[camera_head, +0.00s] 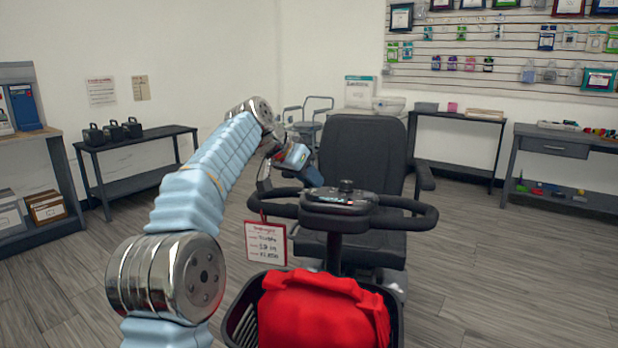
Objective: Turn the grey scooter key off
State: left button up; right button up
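The grey scooter (362,158) stands in front of me, with a dark seat, loop handlebars and a dark control console (338,198) with a round knob on top. My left arm reaches in from the left and bends down toward the console. My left gripper (307,174) is at the console's far left side, just above the handlebar. Its fingers are small and partly hidden, so I cannot tell whether they are open or touch anything. I cannot make out the key or its position. My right gripper is not in view.
A front basket (240,327) holds a red bag (325,312). A white tag (266,243) with a red border hangs from the left handlebar. Dark tables stand left (137,142) and right (560,148) at the walls. The floor on the right is clear.

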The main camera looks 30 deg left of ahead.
pick_arm(q)
grip_shut()
jog(key=shift+n+y, duration=0.4)
jog(key=shift+d+n+y+b, duration=0.15)
jog(key=shift+n+y+b, duration=0.2)
jog(key=shift+n+y, duration=0.2)
jog(key=n+y, duration=0.3)
jog(key=shift+d, duration=0.1)
jog(key=n+g+y, duration=0.1)
jog(key=n+y, duration=0.1)
jog(key=shift+r+n, duration=0.1)
jog(key=shift+n, duration=0.25)
jog(key=shift+w+n+g+y+p, duration=0.1)
jog(key=shift+n+g+y+p, duration=0.65)
jog(key=shift+n+y, duration=0.8)
jog(key=shift+n+g, duration=0.25)
